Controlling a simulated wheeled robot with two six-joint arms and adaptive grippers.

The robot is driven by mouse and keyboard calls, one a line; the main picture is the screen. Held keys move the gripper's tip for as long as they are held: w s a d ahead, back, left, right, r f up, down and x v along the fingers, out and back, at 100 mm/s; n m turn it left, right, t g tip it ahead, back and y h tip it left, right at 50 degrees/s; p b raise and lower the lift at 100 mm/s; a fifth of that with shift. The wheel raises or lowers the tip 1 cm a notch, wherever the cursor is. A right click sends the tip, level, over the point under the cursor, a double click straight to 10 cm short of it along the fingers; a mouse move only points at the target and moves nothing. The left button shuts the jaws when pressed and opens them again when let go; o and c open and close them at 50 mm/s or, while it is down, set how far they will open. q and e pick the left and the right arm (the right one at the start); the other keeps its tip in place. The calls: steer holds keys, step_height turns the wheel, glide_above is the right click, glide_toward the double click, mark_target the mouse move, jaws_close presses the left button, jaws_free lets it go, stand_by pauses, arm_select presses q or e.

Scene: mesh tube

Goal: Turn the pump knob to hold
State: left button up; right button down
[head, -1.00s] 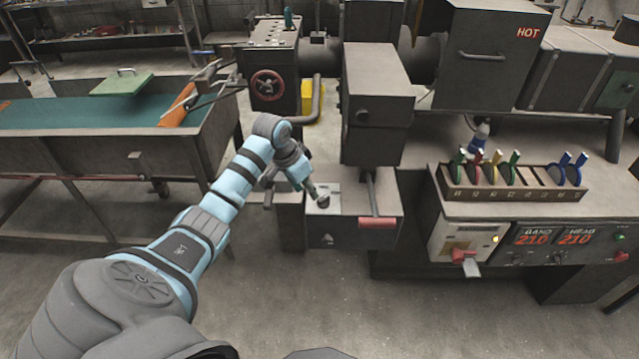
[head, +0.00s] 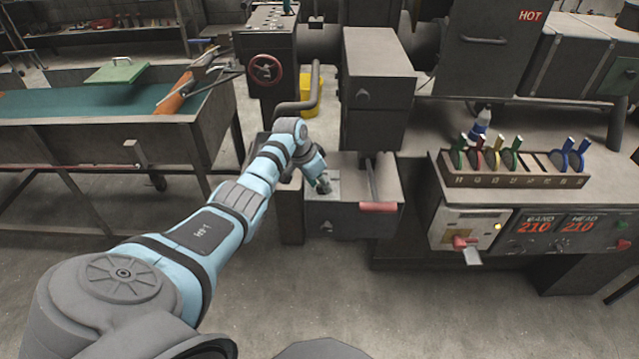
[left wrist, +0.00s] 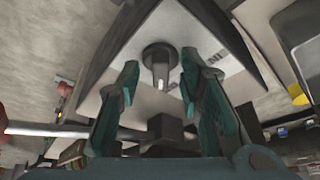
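The pump knob (left wrist: 158,52) shows in the left wrist view as a dark round base with a paler grip, on a light plate (left wrist: 113,92) with partly hidden lettering. My left gripper (left wrist: 160,68) is open, with one teal finger on each side of the knob's line. A gap shows between each finger and the knob, and I see no contact. In the head view my left gripper (head: 325,186) is over the plate on top of the grey pump box (head: 345,219) and hides the knob. I cannot read the knob's setting. My right gripper is not in view.
A red-handled lever (head: 378,207) lies right of the plate, below a large dark housing (head: 378,85). A control panel (head: 565,232) and a rack of coloured tools (head: 520,180) stand to the right. A trough table (head: 90,140) is at left. The front floor is clear.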

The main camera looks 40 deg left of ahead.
arm_select(q)
steer(key=shift+c, duration=0.2)
jaws_close()
steer(key=shift+r+n+p, duration=0.2)
steer(key=shift+n+p, duration=0.4)
steer(key=shift+p, duration=0.45)
steer(key=n+p, duration=0.1)
steer(key=n+y+p, duration=0.1)
steer(key=n+p, duration=0.1)
steer(key=shift+d+y+p, duration=0.2)
steer(key=shift+y+p, duration=0.1)
steer(key=shift+f+n+y+p, duration=0.1)
steer(key=shift+n+y+p, duration=0.5)
steer(key=shift+n, duration=0.6)
steer(key=shift+w+d+f+n+g+y, duration=0.1)
steer(key=shift+n+g+y, duration=0.1)
steer(key=shift+n, duration=0.6)
steer(key=shift+d+n+g+y, duration=0.1)
steer(key=shift+n+y, duration=0.1)
steer(key=shift+n, duration=0.6)
